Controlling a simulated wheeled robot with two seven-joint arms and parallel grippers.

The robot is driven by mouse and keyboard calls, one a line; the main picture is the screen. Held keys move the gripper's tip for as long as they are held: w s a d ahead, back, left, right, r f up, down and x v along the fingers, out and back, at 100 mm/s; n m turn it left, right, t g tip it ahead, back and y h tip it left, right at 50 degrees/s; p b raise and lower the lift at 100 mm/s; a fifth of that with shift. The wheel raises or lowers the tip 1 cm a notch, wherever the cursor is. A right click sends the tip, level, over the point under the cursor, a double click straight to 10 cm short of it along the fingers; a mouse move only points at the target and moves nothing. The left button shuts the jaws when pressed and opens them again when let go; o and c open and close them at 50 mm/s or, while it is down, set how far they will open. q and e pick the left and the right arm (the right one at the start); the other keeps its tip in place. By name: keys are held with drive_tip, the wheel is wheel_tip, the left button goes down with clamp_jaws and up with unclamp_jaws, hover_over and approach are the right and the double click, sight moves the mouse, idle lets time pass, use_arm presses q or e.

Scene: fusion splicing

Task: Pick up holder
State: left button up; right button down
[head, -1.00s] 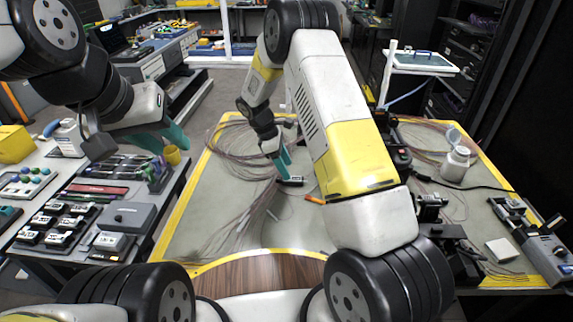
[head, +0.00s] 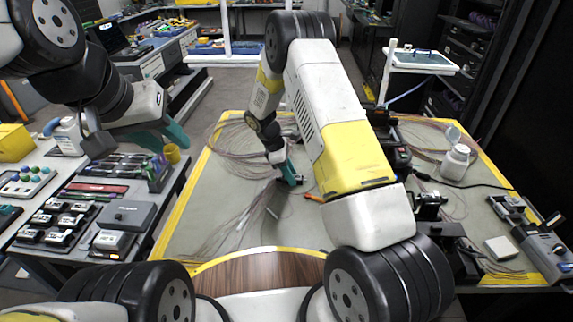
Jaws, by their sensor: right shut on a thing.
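The holder (head: 299,179) is a small black piece on the grey mat of the central table, mostly covered by my gripper. My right gripper (head: 290,177) has teal fingers, points down at the mat and is shut on the holder. I cannot tell whether the holder touches the mat. My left gripper (head: 170,143), also teal, hangs over the left bench's edge; its fingers look apart and empty.
An orange-tipped tool (head: 314,198) lies just right of the holder. Thin fibres (head: 230,215) spread over the mat. A white bottle (head: 455,162) and a splicing device (head: 545,245) stand at right. The left bench holds trays and a grey case (head: 125,215).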

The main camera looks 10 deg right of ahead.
sight(296, 177)
drive_tip(key=shift+r, duration=1.85)
drive_tip(key=s+a, duration=0.1)
drive_tip(key=s, duration=0.4)
drive_tip(key=s+a+r, duration=0.1)
drive_tip(key=s, duration=0.4)
drive_tip(key=s+a, duration=0.2)
drive_tip(key=s, duration=0.3)
drive_tip(key=shift+s+a+r, duration=0.1)
drive_tip(key=shift+s+r, duration=0.05)
drive_tip(key=shift+s, duration=0.1)
drive_tip(key=shift+w, duration=0.1)
